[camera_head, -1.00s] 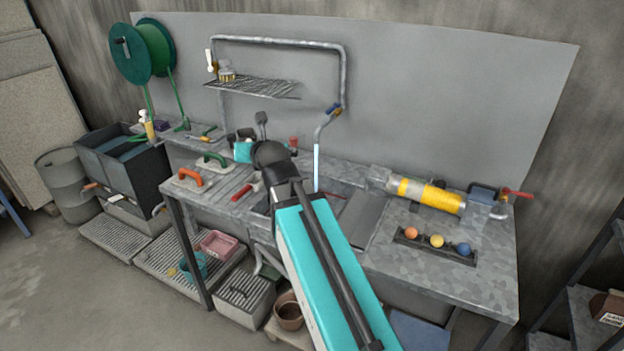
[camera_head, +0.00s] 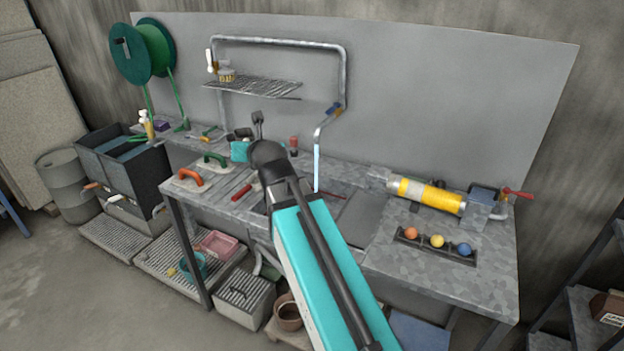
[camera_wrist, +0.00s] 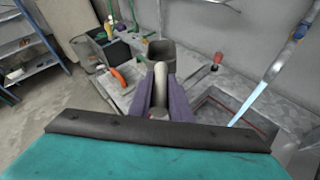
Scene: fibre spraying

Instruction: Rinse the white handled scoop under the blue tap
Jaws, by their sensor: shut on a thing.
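My gripper (camera_wrist: 164,92) is shut on the white handle of the scoop (camera_wrist: 160,74), between its two purple fingers. The scoop's dark grey cup (camera_wrist: 160,52) points away, beyond the fingertips. The blue tap (camera_head: 334,108) is on the bent pipe behind the sink, and it also shows in the wrist view (camera_wrist: 300,28). A pale blue stream of water (camera_head: 316,167) falls from its spout. In the wrist view the stream (camera_wrist: 250,102) is to the right of the scoop, apart from it. In the head view my arm mostly hides the gripper.
The sink (camera_head: 335,195) lies under the stream, partly hidden by my arm. A red-topped item (camera_head: 293,144) stands behind it. Orange-handled (camera_head: 189,179) and green-handled (camera_head: 215,161) trowels lie left. A yellow roller (camera_head: 428,195) and coloured balls (camera_head: 437,241) are right.

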